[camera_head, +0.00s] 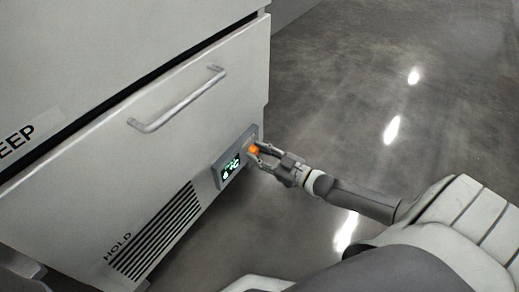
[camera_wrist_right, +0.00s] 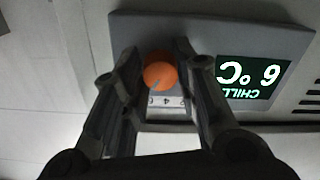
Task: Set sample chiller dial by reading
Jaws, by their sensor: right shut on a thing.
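The sample chiller's orange dial (camera_head: 254,150) sits on a grey control panel (camera_head: 249,136) low on the cabinet front. My right gripper (camera_head: 259,153) is shut on the dial, one finger on each side of it. In the right wrist view the dial (camera_wrist_right: 160,74) is between the dark fingers, with a small pointer line toward its lower edge. A pale scale strip (camera_wrist_right: 165,101) with a 4 shows below it. The lit display (camera_wrist_right: 252,77) appears upside down there: CHILL and one digit with °C, 6 or 9, I cannot tell which. My left gripper is out of view.
A drawer handle (camera_head: 178,99) juts out above the panel. The polished grey floor (camera_head: 340,90) to the right is clear.

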